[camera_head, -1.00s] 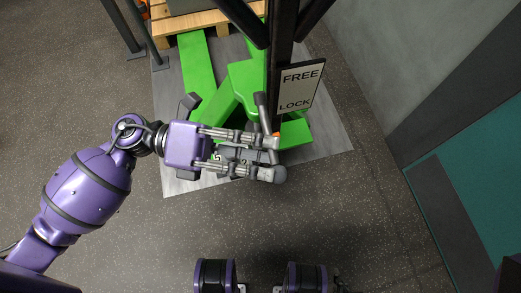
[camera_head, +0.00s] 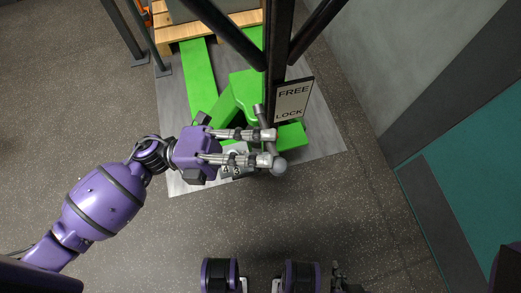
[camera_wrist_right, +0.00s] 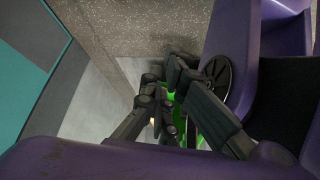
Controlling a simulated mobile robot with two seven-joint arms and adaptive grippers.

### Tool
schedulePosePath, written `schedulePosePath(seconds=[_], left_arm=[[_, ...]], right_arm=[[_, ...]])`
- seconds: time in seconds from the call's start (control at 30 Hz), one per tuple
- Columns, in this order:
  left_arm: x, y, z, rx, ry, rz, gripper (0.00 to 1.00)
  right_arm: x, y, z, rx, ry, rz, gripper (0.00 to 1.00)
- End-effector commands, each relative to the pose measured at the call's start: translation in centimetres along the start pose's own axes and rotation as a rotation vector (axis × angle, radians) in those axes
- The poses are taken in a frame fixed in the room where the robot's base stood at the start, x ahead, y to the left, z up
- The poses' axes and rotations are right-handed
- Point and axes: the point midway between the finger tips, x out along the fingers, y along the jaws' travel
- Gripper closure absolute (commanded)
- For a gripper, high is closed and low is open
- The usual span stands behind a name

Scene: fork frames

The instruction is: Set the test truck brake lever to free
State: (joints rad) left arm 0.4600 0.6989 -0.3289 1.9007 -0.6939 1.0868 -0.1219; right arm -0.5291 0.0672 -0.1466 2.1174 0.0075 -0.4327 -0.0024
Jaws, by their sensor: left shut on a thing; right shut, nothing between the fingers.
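The brake lever (camera_head: 260,113) is a grey bar with a round grey knob (camera_head: 279,168) at its lower end. The knob lies below the white sign (camera_head: 293,100), which reads FREE above LOCK, and is nearer the word LOCK. My left gripper (camera_head: 269,147) comes in from the left and is shut on the lever just above the knob; the fingers hide part of the bar. The green truck (camera_head: 240,90) is behind and above it. My right gripper (camera_wrist_right: 165,88) shows in the right wrist view, shut and empty, its dark fingers together.
A dark post (camera_head: 280,45) with slanted braces rises beside the sign. A wooden pallet (camera_head: 185,32) is at the top. Grey wall and a teal panel (camera_head: 485,180) stand at the right. The speckled floor (camera_head: 350,200) below and right of the truck is clear.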

Motion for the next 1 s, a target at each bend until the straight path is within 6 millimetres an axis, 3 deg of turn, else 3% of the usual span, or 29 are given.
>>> schedulePosePath(seconds=[0.03, 0.3, 0.97, 1.0], left_arm=[[0.3, -0.9, -0.1, -0.022, -0.001, -0.018, 1.0], [0.5, -2.0, 0.1, -0.146, -0.028, -0.072, 1.0], [0.4, -2.2, 0.2, -0.199, -0.04, -0.091, 1.0], [0.4, -2.2, 0.2, -0.199, -0.04, -0.091, 0.8]], right_arm=[[-0.6, 0.0, -0.2, 0.001, 0.0, 0.001, 1.0], [-1.7, 0.1, -0.4, 0.005, -0.003, 0.003, 1.0], [-1.8, -0.1, -1.5, 0.004, 0.015, 0.001, 1.0], [-1.8, -0.1, -1.6, 0.004, 0.016, 0.001, 1.0]])
